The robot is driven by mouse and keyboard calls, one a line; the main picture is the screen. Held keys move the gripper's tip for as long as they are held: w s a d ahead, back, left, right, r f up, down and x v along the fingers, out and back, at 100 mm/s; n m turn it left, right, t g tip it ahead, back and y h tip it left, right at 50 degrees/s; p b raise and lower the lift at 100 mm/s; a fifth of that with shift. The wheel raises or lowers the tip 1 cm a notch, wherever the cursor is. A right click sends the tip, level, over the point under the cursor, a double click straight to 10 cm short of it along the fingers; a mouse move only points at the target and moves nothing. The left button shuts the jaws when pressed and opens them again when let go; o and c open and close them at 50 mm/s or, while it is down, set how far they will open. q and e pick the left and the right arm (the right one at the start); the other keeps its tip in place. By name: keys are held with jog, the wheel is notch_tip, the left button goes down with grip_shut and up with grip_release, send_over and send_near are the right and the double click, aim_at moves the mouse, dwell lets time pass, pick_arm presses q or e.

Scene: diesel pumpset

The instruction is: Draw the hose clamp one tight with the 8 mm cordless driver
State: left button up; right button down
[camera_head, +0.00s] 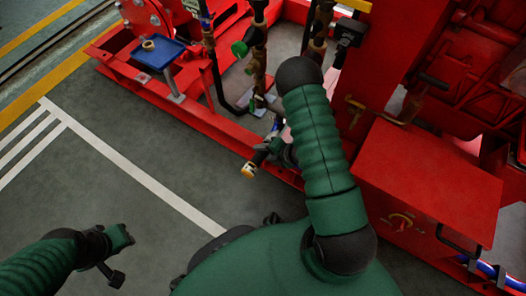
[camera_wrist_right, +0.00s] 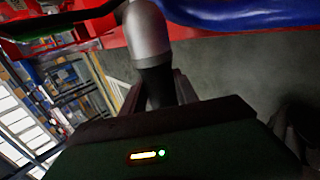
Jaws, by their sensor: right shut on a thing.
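My right gripper (camera_head: 276,148) is shut on the cordless driver (camera_head: 259,158), beside the red base frame. The driver shows a dark body and a yellow end, partly hidden by my gripper. In the right wrist view, a grey and black cylindrical part of the driver (camera_wrist_right: 150,50) stands up between the fingers (camera_wrist_right: 158,92). A blue hose (camera_wrist_right: 245,12) crosses the top of that view. I cannot make out hose clamp one in either view. My left gripper (camera_head: 116,275) hangs low at the left over the floor, away from the pumpset; its jaws are unclear.
The red pumpset frame (camera_head: 190,118) runs across the top, with pipes and valves above it. A blue tray (camera_head: 158,53) sits at its left end. A red box (camera_head: 430,185) stands at the right. The grey floor (camera_head: 110,185) at left is clear.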

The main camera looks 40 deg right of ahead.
jog(key=shift+d, duration=0.15)
dwell(0.4)
jog(key=shift+s+a, duration=0.35)
jog(key=shift+a, duration=0.5)
jog(key=shift+s+a, duration=0.3)
jog(key=shift+a, duration=0.55)
jog(key=shift+s+a, duration=0.35)
jog(key=shift+a, duration=0.5)
